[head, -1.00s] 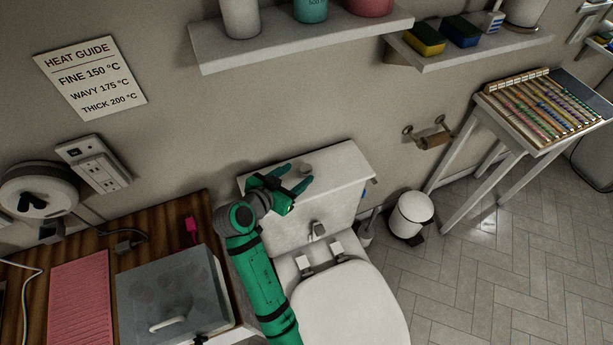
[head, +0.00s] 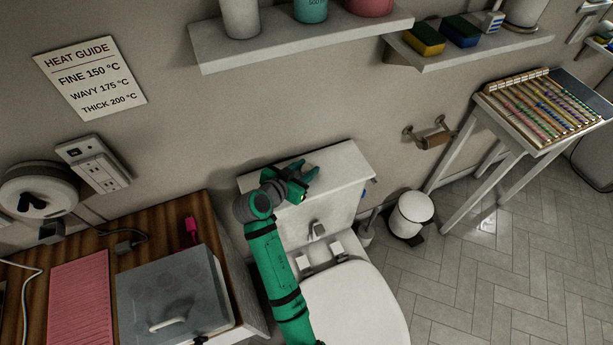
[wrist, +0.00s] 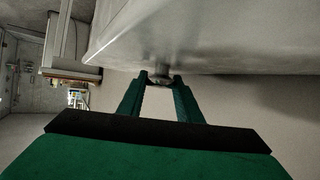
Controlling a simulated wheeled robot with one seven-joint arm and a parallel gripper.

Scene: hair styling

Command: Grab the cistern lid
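The white cistern lid (head: 341,164) lies flat on top of the toilet cistern (head: 328,212), against the wall. My gripper (head: 309,167) is over the lid's top, left of its middle. In the wrist view the lid's pale surface (wrist: 215,35) fills the top of the picture, and a small round metallic knob (wrist: 160,77) stands out from it. My gripper (wrist: 160,79) has one finger on each side of the knob, with the fingers apart. Whether they touch the knob is hard to tell. In the head view the fingers hide the knob.
A shelf (head: 300,44) with containers hangs above the cistern. A wooden counter (head: 130,210) with a grey lidded box (head: 172,290) stands left. The toilet seat (head: 352,305) is in front; a white bin (head: 411,214) and a paper holder (head: 430,138) are right.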

